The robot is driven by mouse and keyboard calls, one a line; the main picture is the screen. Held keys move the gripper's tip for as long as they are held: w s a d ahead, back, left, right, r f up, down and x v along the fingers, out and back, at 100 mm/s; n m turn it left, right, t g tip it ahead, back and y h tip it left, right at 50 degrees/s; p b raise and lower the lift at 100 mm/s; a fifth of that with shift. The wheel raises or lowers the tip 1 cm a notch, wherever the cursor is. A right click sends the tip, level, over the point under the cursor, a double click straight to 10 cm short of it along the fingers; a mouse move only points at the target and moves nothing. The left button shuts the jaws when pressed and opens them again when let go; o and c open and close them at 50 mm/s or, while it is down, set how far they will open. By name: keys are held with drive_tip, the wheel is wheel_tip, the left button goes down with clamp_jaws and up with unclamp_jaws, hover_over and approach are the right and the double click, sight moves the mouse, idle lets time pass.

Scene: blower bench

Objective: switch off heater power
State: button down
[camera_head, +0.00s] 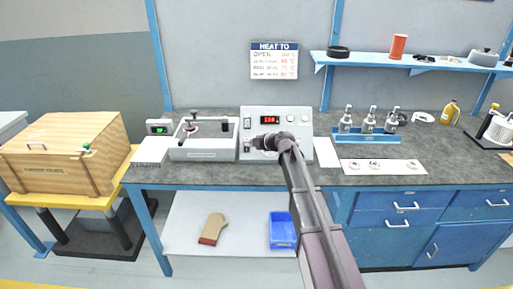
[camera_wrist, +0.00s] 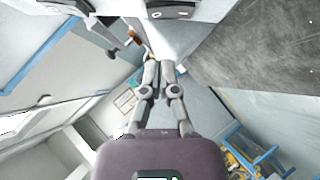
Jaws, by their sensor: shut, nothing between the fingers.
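The heater unit (camera_head: 298,148) is a light grey box with a red digital display (camera_head: 270,120) on the bench. My gripper (camera_head: 254,143) is shut and empty, in front of the lower left of this panel. The arm and gripper hide part of the panel. In the wrist view my gripper (camera_wrist: 161,66) points toward a pale panel edge with dark switch-like parts (camera_wrist: 170,12) at the top. I cannot tell whether the fingertips touch it, or the switch's position.
A grey tray fixture (camera_head: 203,150) stands left of the heater, with a small green-display box (camera_head: 159,127) beyond it. To the right are a blue rack (camera_head: 368,136) with bottles and a white strip (camera_head: 382,166). A wooden crate (camera_head: 60,160) stands at far left.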

drive_tip(key=shift+w+d+f+b, duration=0.1)
drive_tip(key=shift+w+f+b, duration=0.35)
drive_tip(key=shift+w+f, duration=0.25)
drive_tip(key=shift+w+d+f+b, duration=0.1)
drive_tip(key=shift+w+f+b, duration=0.35)
drive_tip(key=shift+w, duration=0.35)
